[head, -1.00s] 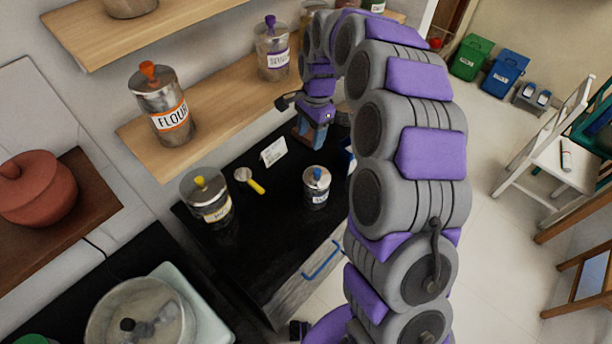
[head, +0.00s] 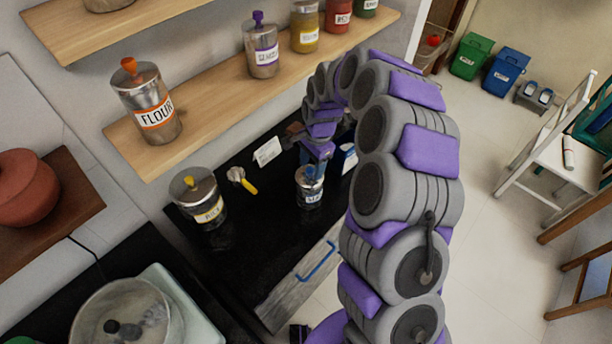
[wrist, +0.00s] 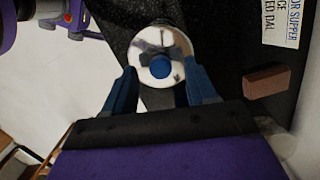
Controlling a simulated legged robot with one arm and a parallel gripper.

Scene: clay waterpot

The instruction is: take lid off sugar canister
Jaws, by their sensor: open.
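A small glass canister with a silver lid and blue knob (head: 310,192) stands upright on the black counter. Its label is too small to read surely, so I cannot confirm it is the sugar canister. My gripper (head: 316,160) is directly over it, pointing down and partly hiding its lid. In the wrist view the silver lid (wrist: 158,42) lies between and just beyond the open blue fingers of my gripper (wrist: 161,84), with the blue knob (wrist: 161,66) roughly centred. I cannot tell whether the fingers touch it. The lid is on the canister.
A yellow-knobbed canister (head: 200,198), a yellow-handled utensil (head: 242,181) and a white note card (head: 267,152) are on the counter to the left. A brown block (wrist: 266,80) lies near the lid. The wooden shelf (head: 205,100) behind holds several labelled canisters.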

